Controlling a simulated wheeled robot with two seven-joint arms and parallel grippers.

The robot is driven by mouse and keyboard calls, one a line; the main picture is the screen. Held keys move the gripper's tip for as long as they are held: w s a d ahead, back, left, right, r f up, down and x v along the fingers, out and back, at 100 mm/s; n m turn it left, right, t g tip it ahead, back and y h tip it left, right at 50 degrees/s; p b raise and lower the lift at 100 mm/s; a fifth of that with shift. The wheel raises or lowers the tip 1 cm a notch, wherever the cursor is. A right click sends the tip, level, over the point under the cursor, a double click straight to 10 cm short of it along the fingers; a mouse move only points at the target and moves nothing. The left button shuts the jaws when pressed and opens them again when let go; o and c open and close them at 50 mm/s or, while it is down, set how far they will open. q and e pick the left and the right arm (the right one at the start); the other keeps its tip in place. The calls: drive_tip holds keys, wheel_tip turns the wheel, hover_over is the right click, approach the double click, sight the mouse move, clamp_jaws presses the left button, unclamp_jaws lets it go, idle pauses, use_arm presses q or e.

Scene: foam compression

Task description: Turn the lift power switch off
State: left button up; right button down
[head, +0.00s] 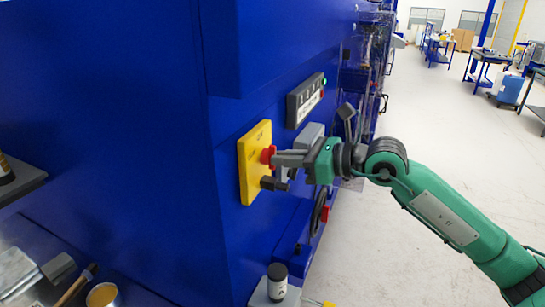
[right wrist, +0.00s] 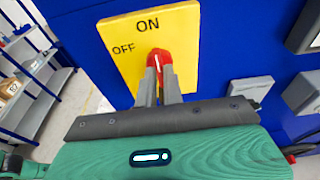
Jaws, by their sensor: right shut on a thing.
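The lift power switch is a red knob (head: 267,155) on a yellow plate (head: 250,184) fixed to the side of the blue machine. In the right wrist view the plate (right wrist: 182,30) reads ON at the top and OFF at the upper left. The red knob (right wrist: 157,57) carries a white mark tilted slightly right of upright, pointing nearer to ON than to OFF. My right gripper (head: 278,158) reaches in from the right and is shut on the knob. Its two fingers (right wrist: 159,80) sit on either side of it and hide its lower part. My left gripper is not in view.
A black control panel (head: 306,100) with a green light and grey boxes (head: 309,134) sit on the machine right of the plate. A black handwheel (head: 318,210) is below. A dark-capped bottle (head: 277,282) stands at the bottom. Open floor (head: 425,125) lies to the right.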

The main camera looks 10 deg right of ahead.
drive_tip(key=shift+s+f+n+t+h+b, duration=0.2)
drive_tip(key=shift+n+b, duration=0.7)
drive_tip(key=shift+b, duration=0.65)
drive_tip(key=shift+w+r+n+t+h+b, duration=0.1)
drive_tip(key=shift+n+t+b, duration=0.2)
drive_tip(key=shift+n+b, duration=0.95)
drive_tip(key=shift+a+b, duration=0.1)
drive_tip(key=shift+b, duration=1)
drive_tip(key=shift+n, duration=0.35)
